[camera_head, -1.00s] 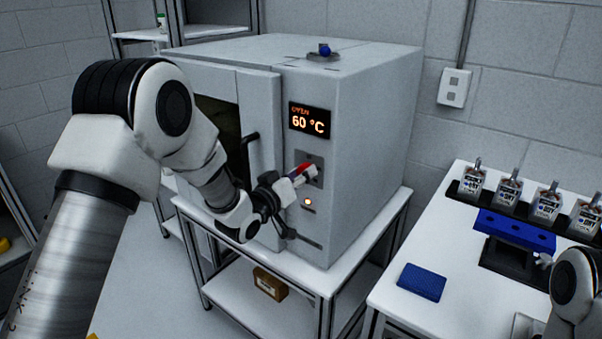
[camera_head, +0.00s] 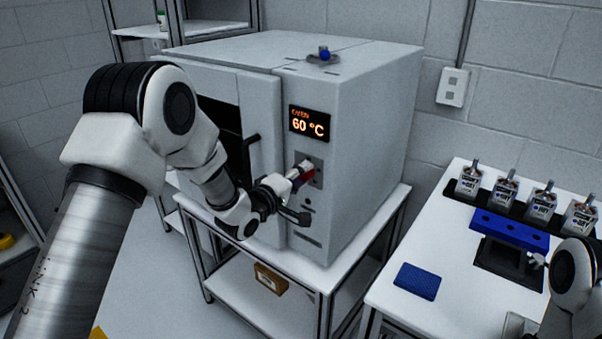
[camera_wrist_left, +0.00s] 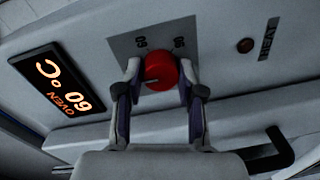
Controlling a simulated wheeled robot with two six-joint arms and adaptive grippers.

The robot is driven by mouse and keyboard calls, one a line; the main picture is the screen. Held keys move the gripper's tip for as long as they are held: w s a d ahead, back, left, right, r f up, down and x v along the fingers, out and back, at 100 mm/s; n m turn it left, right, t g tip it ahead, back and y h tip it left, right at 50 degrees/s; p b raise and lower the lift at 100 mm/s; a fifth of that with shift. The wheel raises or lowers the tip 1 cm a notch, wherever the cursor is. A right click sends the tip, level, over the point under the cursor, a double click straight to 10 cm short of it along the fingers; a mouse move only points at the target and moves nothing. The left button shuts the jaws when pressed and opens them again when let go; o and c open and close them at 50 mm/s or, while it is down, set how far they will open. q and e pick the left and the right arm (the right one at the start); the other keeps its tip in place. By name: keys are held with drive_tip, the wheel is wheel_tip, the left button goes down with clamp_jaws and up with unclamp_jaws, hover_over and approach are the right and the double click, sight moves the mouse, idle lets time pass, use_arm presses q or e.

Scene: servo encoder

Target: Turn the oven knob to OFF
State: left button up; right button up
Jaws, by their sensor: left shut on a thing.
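The red round oven knob (camera_wrist_left: 160,71) sits on a grey plate on the oven front, between the two fingers of my left gripper (camera_wrist_left: 161,76) in the left wrist view. The fingers are shut on its sides. A pale pointer line shows on the knob's face; I cannot tell which mark it points to. In the head view the knob (camera_head: 308,171) is partly hidden by the left gripper (camera_head: 299,177). The oven (camera_head: 365,140) has a display (camera_head: 310,123) reading 60 °C. The small lamp (camera_wrist_left: 246,46) below the knob looks dark.
A black door handle (camera_head: 251,139) is close left of the left gripper. The oven stands on a white framed table (camera_head: 386,232). The right-hand bench (camera_head: 388,293) holds several small bottle-like units, a blue block (camera_head: 510,229) and a blue pad (camera_head: 417,281).

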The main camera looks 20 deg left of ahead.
use_arm(q)
drive_tip(key=shift+r+n, duration=0.1)
drive_tip(key=shift+n, duration=0.4)
drive_tip(key=o, duration=1.1)
drive_tip(key=shift+o, duration=0.2)
drive_tip(key=v, duration=1.1)
drive_tip(key=shift+s+a, duration=0.2)
drive_tip(key=shift+s, duration=0.2)
